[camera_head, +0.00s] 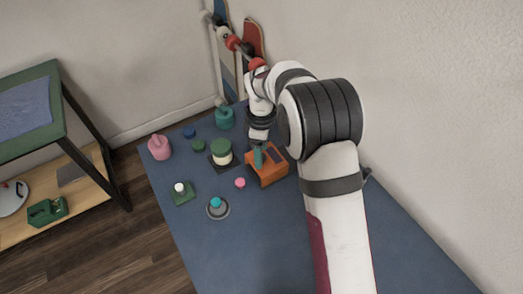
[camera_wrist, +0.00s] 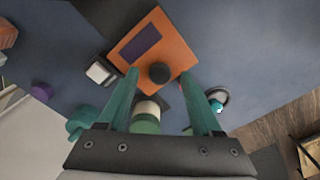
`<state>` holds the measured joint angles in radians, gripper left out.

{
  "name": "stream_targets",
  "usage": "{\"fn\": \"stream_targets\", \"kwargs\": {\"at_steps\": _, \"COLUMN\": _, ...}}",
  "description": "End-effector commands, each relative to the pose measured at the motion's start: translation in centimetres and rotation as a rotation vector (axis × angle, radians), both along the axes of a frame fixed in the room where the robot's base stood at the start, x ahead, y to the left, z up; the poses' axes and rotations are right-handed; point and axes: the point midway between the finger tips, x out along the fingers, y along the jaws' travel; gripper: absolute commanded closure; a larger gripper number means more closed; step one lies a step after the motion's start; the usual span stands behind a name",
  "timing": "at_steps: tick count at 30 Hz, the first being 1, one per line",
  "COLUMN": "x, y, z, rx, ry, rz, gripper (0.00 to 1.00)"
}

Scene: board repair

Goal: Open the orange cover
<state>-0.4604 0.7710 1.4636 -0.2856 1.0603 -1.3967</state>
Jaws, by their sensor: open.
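The orange cover (camera_head: 268,174) is a box-like piece on the blue table, with a dark purple rectangle on its top. In the wrist view the orange cover (camera_wrist: 172,42) has a round dark knob (camera_wrist: 159,73) near its edge. My gripper (camera_head: 258,157) is over the cover. In the wrist view my gripper (camera_wrist: 159,72) is open, with one teal finger on each side of the knob in the picture. I see no clear contact, and the height of the fingertips above the knob is hard to tell. The cover looks closed.
A green-and-white cylinder (camera_head: 221,153) stands close left of the cover, with a small pink knob (camera_head: 240,183) in front. A teal-knobbed grey disc (camera_head: 222,211), a green block (camera_head: 183,195) and several jars stand farther left. The blue table (camera_head: 250,250) is clear in front.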

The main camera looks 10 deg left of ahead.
Motion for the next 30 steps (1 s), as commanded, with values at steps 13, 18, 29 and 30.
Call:
{"fn": "stream_targets", "kwargs": {"at_steps": 13, "x": -0.02, "y": -0.01, "z": -0.50, "rx": 0.000, "ry": 0.001, "rz": -0.001, "gripper": 0.55}}
{"fn": "stream_targets", "kwargs": {"at_steps": 18, "x": -0.01, "y": -0.01, "z": -0.48, "rx": 0.000, "ry": 0.001, "rz": -0.001, "gripper": 0.86}}
{"fn": "stream_targets", "kwargs": {"at_steps": 29, "x": -0.01, "y": -0.01, "z": -0.45, "rx": 0.000, "ry": 0.001, "rz": -0.002, "gripper": 1.00}}
{"fn": "stream_targets", "kwargs": {"at_steps": 30, "x": -0.01, "y": -0.01, "z": -0.44, "rx": 0.000, "ry": 0.001, "rz": -0.002, "gripper": 1.00}}
